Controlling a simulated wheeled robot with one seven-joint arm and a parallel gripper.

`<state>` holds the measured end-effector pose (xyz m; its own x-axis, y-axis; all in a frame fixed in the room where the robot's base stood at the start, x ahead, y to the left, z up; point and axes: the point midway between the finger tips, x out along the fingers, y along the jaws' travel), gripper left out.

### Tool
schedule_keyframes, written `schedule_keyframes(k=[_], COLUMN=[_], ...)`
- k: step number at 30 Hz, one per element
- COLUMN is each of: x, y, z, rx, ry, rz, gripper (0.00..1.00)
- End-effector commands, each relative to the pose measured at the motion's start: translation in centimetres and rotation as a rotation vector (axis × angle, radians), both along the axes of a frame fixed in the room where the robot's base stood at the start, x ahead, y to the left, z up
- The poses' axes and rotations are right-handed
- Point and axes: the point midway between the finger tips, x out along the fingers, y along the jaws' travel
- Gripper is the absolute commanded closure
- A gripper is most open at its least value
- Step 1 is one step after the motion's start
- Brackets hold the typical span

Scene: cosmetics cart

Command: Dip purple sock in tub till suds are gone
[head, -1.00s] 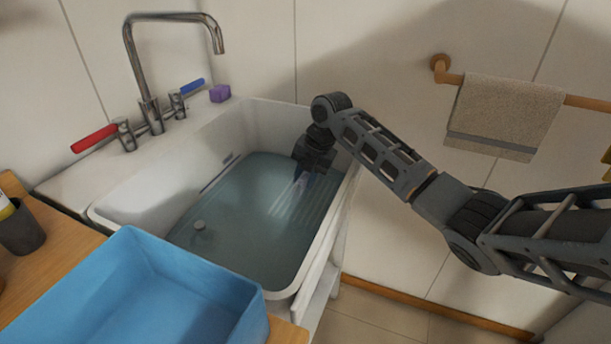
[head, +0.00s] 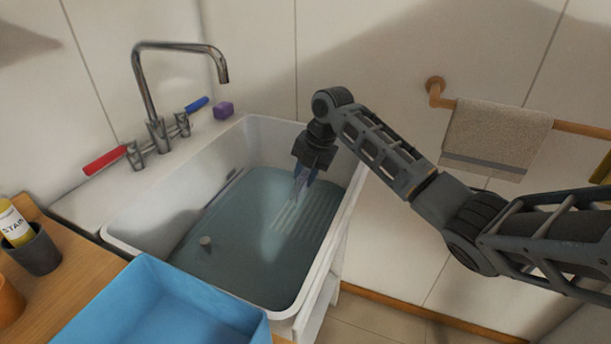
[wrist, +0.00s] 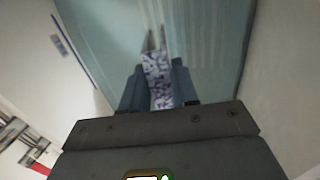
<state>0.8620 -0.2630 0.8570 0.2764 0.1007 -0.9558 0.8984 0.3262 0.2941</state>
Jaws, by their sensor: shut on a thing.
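The tub (head: 122,232) is a white sink filled with clear, bluish water (head: 250,235). My gripper (head: 303,182) points down over the far right part of the tub. It is shut on the purple sock (head: 299,187), which hangs down to the water. In the wrist view the sock (wrist: 158,80) is patterned white and purple and sits between the gripper's fingers (wrist: 158,88). Its lower end looks greyish. I cannot tell exactly how much of it is under water, nor whether suds are on it.
A blue bin (head: 150,310) stands at the near left on the wooden counter (head: 75,275). A towel (head: 495,135) hangs at the right. A cup with a yellow bottle (head: 15,225) is at the left.

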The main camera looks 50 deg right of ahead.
Motion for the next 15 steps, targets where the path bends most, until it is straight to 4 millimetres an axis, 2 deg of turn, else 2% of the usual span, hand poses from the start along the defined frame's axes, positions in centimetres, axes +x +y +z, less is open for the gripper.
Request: schedule_keyframes(k=[1, 15], x=[0.0, 0.0], y=[0.0, 0.0], z=[0.7, 4.1], rx=[-0.001, 0.000], ry=[-0.001, 0.000], rz=[0.000, 0.000], gripper=[0.96, 0.96])
